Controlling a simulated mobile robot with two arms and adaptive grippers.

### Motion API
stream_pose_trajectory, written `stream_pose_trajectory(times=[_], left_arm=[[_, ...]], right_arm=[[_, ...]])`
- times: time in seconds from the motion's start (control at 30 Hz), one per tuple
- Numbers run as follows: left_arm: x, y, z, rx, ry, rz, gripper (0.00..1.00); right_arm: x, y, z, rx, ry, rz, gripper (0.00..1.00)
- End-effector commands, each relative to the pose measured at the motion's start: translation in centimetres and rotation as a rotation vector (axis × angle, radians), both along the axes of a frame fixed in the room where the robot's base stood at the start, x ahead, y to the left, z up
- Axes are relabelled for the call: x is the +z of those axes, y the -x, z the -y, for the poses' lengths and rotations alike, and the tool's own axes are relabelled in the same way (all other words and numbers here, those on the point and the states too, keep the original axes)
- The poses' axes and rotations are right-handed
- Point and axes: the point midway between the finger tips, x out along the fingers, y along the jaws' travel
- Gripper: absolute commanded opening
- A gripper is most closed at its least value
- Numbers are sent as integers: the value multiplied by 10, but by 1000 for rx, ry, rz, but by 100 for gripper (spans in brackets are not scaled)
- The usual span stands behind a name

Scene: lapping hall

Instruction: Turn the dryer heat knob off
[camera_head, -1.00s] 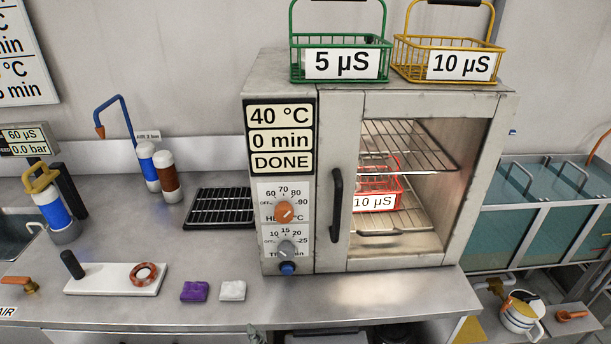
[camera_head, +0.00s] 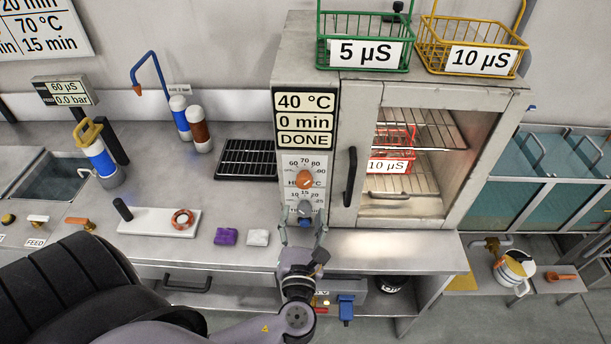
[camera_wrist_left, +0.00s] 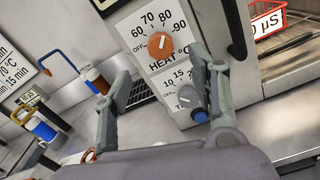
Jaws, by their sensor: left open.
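The dryer (camera_head: 430,92) stands on the bench with its panel on the left. The orange heat knob (camera_head: 305,179) sits under a dial marked OFF and 60 to 90; it shows large in the left wrist view (camera_wrist_left: 160,45), its pale mark roughly toward the top of the dial. Below it is the grey timer knob (camera_head: 305,207), partly behind a finger in the wrist view. My left gripper (camera_head: 303,234) is open and empty, in front of and below the heat knob, not touching it. Its fingers spread below the knob in the wrist view (camera_wrist_left: 160,82). My right gripper is not in view.
The display (camera_head: 305,119) reads 40 °C, 0 min, DONE. A dark door handle (camera_head: 350,177) is right of the panel. A red basket (camera_head: 390,163) is inside. Green (camera_head: 365,55) and yellow (camera_head: 475,58) baskets stand on top. Purple (camera_head: 226,237) and white (camera_head: 257,237) blocks lie left.

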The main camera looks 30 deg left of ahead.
Motion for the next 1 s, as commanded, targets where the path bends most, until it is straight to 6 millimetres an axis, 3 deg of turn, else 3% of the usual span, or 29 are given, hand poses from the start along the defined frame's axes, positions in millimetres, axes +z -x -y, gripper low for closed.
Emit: stream_pose_trajectory(times=[0.3,0.5,1.0], left_arm=[[4,-61,-37,1,-2,2,54],[2,-86,-53,0,0,0,54],[0,-98,-60,1,3,-1,52]], right_arm=[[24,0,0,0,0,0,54],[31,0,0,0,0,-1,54],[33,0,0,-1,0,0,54]])
